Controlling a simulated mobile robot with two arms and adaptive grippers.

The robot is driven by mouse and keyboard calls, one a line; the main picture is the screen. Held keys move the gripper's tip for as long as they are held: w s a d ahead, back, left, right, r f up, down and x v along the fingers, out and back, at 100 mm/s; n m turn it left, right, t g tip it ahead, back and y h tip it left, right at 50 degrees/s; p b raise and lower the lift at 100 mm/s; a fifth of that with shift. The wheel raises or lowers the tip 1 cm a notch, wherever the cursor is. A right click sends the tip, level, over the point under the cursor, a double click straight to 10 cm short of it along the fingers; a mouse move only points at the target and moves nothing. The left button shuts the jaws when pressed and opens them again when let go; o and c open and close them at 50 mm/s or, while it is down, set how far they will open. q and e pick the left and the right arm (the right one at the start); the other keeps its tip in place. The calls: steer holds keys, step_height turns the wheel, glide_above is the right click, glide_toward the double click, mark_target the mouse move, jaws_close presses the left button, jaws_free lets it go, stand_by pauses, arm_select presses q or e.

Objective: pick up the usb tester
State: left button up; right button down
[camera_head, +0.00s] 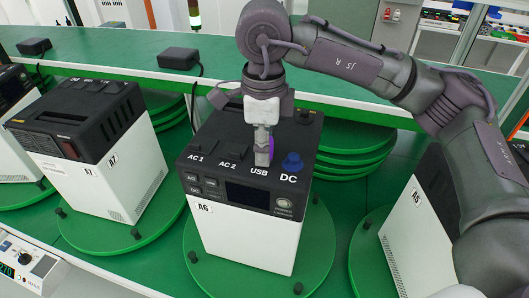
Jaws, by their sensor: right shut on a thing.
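A box-shaped unit with a black top and white body, marked A6 (247,239), stands on a round green turntable in the middle. My right gripper (263,156) points down over its top, just above the USB label. It is shut on a small purple part, the usb tester (271,146), mostly hidden by the fingers. I cannot tell whether the tester is still seated in the USB socket. A blue plug (292,162) stands at the DC label, close to the right of my gripper. My left gripper is not in view.
A similar unit marked A7 (122,187) stands on its own turntable to the left, and another white unit (412,250) is at the right, partly behind my arm. Black adapters (178,58) sit on the green bench behind. Stacked green discs (354,150) lie behind A6.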

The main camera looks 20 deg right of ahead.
steer(key=shift+r+b, duration=0.35)
steer(key=shift+r, duration=0.2)
step_height(320, 180, up, 3)
steer(key=shift+f+b, duration=0.2)
steer(key=shift+b, duration=0.55)
steer(key=s+d+r+b, duration=0.1)
steer(key=s+d+r, duration=0.6)
steer(key=s+d, duration=0.1)
steer(key=shift+s+r, duration=0.2)
steer(key=shift+s, duration=0.05)
